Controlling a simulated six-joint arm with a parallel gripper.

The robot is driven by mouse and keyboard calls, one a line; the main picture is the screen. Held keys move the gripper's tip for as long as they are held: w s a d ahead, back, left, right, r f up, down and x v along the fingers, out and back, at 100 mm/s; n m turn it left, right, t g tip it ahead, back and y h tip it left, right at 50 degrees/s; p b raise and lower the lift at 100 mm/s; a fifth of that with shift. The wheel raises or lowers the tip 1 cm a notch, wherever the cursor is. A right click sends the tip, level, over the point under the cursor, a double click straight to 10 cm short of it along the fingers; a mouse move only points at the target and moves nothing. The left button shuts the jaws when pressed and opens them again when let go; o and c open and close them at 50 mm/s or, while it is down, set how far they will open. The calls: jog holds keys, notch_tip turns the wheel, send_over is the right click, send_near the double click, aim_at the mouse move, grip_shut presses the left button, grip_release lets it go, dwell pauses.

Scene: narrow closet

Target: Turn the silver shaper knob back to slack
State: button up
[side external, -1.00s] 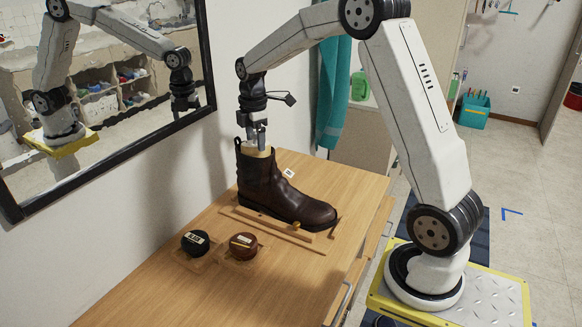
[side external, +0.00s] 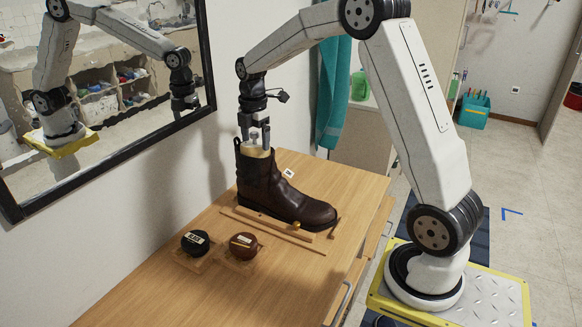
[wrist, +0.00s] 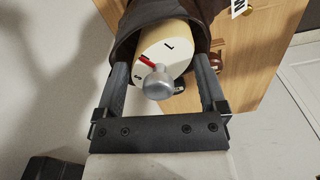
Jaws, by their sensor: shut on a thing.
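The silver shaper knob (wrist: 158,84) stands up from the cream top of the shaper (wrist: 178,40) inside the brown boot (side external: 280,198). A red mark and dark characters show on the cream top beside the knob. My gripper (wrist: 162,72) is over the boot opening, pointing down. In the side view my gripper (side external: 255,137) is at the boot top.
The boot stands on a wooden holder (side external: 262,218) on the wooden table (side external: 140,290). A black round tin (side external: 195,242) and a brown one (side external: 243,246) sit front left of it. A framed mirror (side external: 120,150) hangs on the wall to the left. The front of the table is clear.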

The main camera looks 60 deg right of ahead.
aim_at(254, 134)
jog(key=o, duration=0.6)
jog(key=shift+r, duration=0.15)
jog(key=shift+r, duration=3.4)
jog(key=shift+s+a+f+m, duration=0.15)
jog(key=shift+a+f+m, duration=0.15)
jog(key=shift+a, duration=0.1)
jog(key=s+a+f+m+t, duration=0.1)
jog(key=s+a+f+m, duration=0.3)
jog(key=s+a+m, duration=0.1)
jog(key=s+a+f+m, duration=0.5)
jog(key=s, duration=0.1)
jog(key=s+a+f+m+t, duration=0.1)
jog(key=s+a+f+m, duration=0.3)
jog(key=s+a+m, duration=0.1)
jog(key=shift+s+a+f+t, duration=0.3)
jog(key=shift+s+a+f, duration=0.1)
jog(key=shift+s, duration=0.15)
